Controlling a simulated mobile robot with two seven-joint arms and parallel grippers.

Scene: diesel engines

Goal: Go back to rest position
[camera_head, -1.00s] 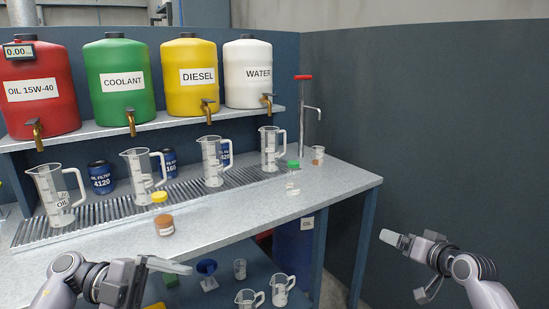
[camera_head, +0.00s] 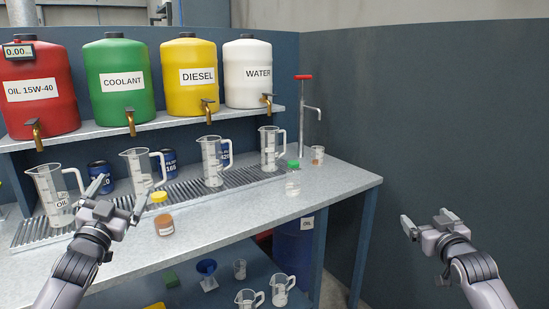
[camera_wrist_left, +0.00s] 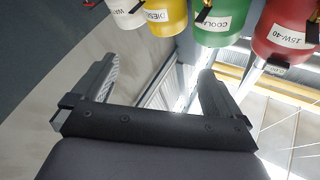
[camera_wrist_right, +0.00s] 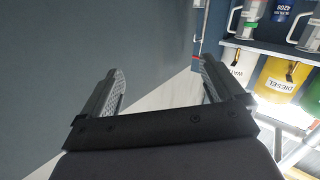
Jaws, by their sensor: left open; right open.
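My left gripper (camera_head: 119,202) is raised in front of the bench at the left of the head view, fingers apart and pointing up. It partly hides a blue oil filter can (camera_head: 98,172) behind it. In the left wrist view its two fingers (camera_wrist_left: 155,88) are wide apart with nothing between them. My right gripper (camera_head: 424,222) is in free air to the right of the bench, fingers apart. In the right wrist view its fingers (camera_wrist_right: 160,90) are also wide apart and empty.
The bench (camera_head: 240,213) holds several clear jugs, a yellow-capped jar (camera_head: 164,222) near the left gripper and a green-capped bottle (camera_head: 293,182). Red, green, yellow and white tanks stand on the shelf above. A dark wall (camera_head: 450,120) is at the right.

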